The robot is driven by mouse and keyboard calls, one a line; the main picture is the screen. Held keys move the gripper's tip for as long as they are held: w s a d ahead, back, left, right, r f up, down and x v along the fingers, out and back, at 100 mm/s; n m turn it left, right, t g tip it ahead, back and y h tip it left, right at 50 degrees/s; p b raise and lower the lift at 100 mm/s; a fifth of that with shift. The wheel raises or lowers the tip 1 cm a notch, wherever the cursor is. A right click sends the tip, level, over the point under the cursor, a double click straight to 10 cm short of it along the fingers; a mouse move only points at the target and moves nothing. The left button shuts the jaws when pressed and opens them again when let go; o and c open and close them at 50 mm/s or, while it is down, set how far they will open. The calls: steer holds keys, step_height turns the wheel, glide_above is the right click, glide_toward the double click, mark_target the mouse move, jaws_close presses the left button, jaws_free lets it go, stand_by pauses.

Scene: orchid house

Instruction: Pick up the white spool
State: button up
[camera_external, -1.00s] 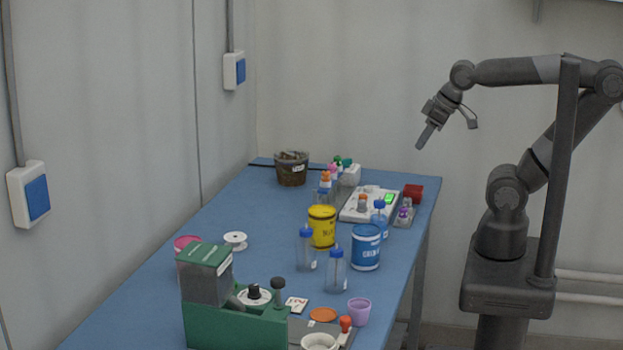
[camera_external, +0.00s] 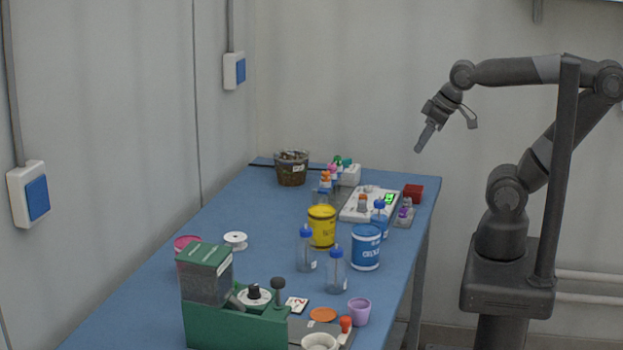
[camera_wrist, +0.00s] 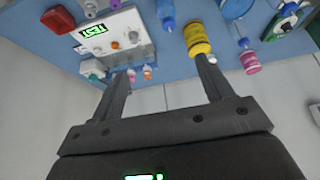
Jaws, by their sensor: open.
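The white spool (camera_external: 235,240) sits on the blue table, left of the yellow tub (camera_external: 322,226) in the external view. In the wrist view a small white shape, probably the spool (camera_wrist: 212,59), shows by the right finger, which seems to cover part of it. My gripper (camera_external: 446,135) is open and empty, high up and right of the table, far from the spool. Its two spread fingers (camera_wrist: 162,68) also show in the wrist view with nothing between them.
A pink tub (camera_external: 186,242) and a green machine (camera_external: 234,322) bearing a black-and-white reel stand near the spool. Blue-capped bottles (camera_external: 306,250) and a blue tub (camera_external: 366,247) stand along the right side. Bare table (camera_external: 245,205) lies behind the spool.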

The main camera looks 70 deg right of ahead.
steer(key=shift+o, duration=0.9)
